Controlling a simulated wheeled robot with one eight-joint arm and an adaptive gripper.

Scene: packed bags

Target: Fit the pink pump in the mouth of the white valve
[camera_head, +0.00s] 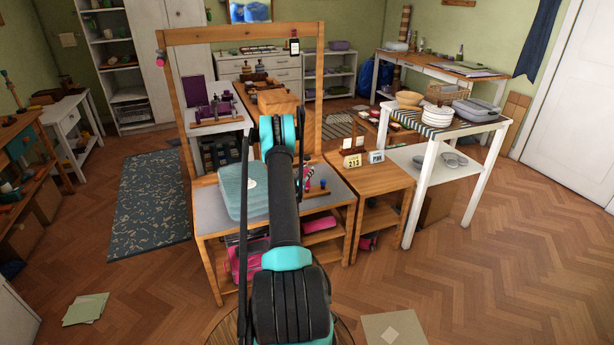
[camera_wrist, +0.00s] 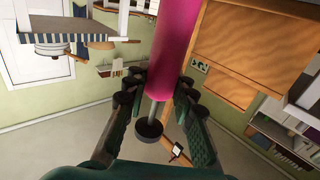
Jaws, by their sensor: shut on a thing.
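My gripper (camera_wrist: 158,86) is shut on the pink pump (camera_wrist: 179,35) in the wrist view. The pump is a long pink cylinder with a metal rod and a dark round knob (camera_wrist: 149,128) towards the palm; its far end runs out of the picture. In the head view my arm hides the gripper. A pale teal flat bag (camera_head: 232,190) lies on the grey-topped desk, left of my arm. A small white round spot on it, seemingly the white valve (camera_head: 252,183), shows near my arm. The valve is not seen in the wrist view, so its distance from the pump cannot be told.
A wooden frame (camera_head: 180,110) rises around the desk (camera_head: 215,215). Small red and blue items (camera_head: 323,184) stand right of my arm. A side table (camera_head: 372,178) carries number signs. Pink rolls (camera_head: 244,262) lie on the lower shelf.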

